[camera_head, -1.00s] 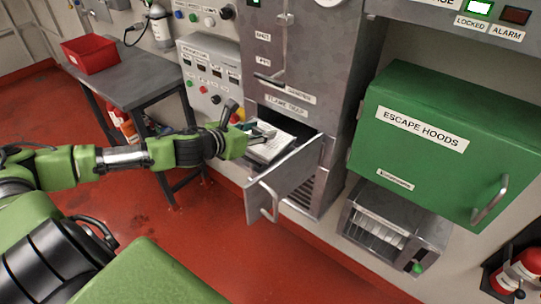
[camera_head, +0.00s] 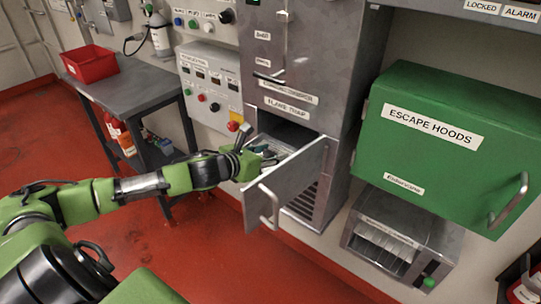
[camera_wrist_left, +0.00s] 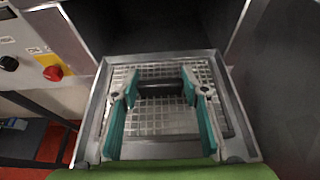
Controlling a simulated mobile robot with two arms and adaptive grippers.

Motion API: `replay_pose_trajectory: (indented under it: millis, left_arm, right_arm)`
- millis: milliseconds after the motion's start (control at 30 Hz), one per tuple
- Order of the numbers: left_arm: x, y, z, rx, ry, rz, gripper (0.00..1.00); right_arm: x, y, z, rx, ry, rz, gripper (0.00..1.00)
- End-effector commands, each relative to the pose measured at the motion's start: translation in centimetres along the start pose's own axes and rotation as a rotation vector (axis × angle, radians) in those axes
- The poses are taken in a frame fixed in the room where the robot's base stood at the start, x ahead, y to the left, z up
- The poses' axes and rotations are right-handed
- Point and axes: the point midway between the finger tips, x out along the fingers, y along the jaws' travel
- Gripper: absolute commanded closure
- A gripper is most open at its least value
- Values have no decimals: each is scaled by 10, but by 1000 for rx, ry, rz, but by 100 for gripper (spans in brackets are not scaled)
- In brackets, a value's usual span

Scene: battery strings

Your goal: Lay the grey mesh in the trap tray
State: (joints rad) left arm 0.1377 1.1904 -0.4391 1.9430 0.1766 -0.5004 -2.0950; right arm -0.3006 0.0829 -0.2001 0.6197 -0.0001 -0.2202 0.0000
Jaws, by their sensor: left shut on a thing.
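The grey mesh (camera_wrist_left: 160,122) is a flat grid in the left wrist view. It lies level within the metal rim of the trap tray (camera_wrist_left: 97,112); whether it touches the tray floor I cannot tell. My left gripper (camera_wrist_left: 161,88) has its teal fingers above the mesh, shut on a dark raised part at its middle. In the head view my left gripper (camera_head: 268,153) reaches into the open flame trap compartment (camera_head: 290,133). The mesh is mostly hidden there by the gripper and the open door. My right gripper is out of view.
The open trap door (camera_head: 290,185) stands out to the right of my left gripper. A green escape hoods box (camera_head: 420,155) is further right. A control panel (camera_head: 210,85) is on the left, and a grey table (camera_head: 135,85) holds a red bin (camera_head: 90,64).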

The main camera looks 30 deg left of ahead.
Motion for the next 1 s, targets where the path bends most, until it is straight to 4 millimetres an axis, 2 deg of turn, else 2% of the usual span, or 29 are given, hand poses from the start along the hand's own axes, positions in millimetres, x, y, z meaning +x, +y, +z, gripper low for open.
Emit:
replay_pose_trajectory:
  millis: [133,167,200,633,1000]
  left_arm:
    - [1,0,0,1,-3,-1,94]
    - [1,0,-2,1,0,0,52]
    - [1,0,-2,0,0,0,43]
    - [-2,1,-1,2,2,1,43]
    - [-39,4,-3,3,6,7,43]
  right_arm:
    - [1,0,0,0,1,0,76]
    - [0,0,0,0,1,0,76]
    - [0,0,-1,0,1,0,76]
    - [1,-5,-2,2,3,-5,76]
    - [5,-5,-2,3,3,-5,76]
